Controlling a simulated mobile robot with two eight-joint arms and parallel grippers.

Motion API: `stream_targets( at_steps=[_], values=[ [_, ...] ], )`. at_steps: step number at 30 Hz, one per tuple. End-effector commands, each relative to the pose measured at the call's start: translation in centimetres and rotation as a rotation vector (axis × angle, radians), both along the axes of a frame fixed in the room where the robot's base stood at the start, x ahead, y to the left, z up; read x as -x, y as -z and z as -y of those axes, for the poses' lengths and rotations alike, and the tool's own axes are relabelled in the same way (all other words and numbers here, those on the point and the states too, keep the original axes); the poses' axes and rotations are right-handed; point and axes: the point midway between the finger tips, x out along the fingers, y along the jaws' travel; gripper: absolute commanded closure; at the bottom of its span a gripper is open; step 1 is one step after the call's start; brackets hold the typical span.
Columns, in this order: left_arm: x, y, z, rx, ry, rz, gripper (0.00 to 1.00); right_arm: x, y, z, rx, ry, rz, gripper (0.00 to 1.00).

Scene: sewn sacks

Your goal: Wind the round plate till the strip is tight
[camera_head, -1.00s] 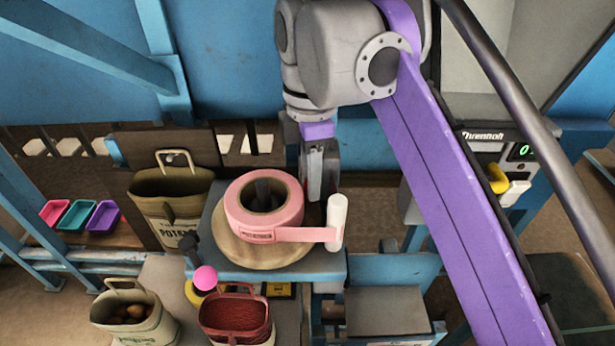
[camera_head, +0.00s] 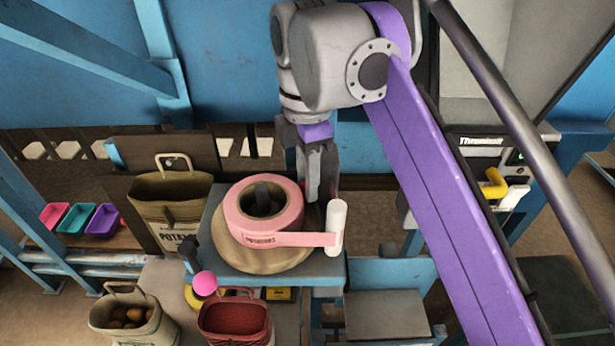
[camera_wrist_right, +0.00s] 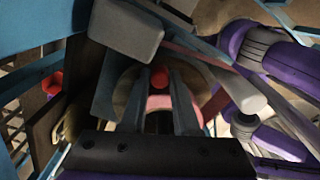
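The round wooden plate (camera_head: 240,258) lies flat on a blue stand, with a thick pink roll (camera_head: 235,212) on top. A pink strip (camera_head: 300,239) runs from the roll to an upright white roller (camera_head: 337,222) at the right. My right gripper (camera_head: 318,198) points down just behind the roll, over the plate's far right side. In the right wrist view its fingers (camera_wrist_right: 158,85) stand apart, with a small red knob (camera_wrist_right: 160,77) between their tips; contact cannot be told. The knob is hidden in the head view. My left gripper is out of view.
A potato sack (camera_head: 172,210) stands to the left, beside small colored trays (camera_head: 78,217). A red basket (camera_head: 236,318) and another sack (camera_head: 130,318) stand in front. A machine with a yellow handle (camera_head: 493,184) is at the right.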

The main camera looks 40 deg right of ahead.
Motion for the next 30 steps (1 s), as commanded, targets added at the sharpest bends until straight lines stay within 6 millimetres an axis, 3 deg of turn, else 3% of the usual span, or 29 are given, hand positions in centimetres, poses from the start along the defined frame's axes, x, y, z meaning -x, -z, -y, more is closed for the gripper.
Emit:
stream_targets(
  at_steps=[3, 14, 24, 30],
  values=[
    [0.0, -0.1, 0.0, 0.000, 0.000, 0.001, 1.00, -0.1, -0.1, 0.0, 0.001, 0.000, 0.003, 0.58],
    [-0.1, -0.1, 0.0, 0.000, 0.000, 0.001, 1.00, -0.1, -0.7, 0.0, 0.001, 0.000, 0.002, 0.58],
    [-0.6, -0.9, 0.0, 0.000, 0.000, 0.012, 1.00, -0.2, -7.1, 0.1, 0.000, 0.000, 0.002, 0.58],
    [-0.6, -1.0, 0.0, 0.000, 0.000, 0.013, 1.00, -0.3, -9.8, 0.1, 0.001, 0.000, 0.002, 0.58]
  ],
)
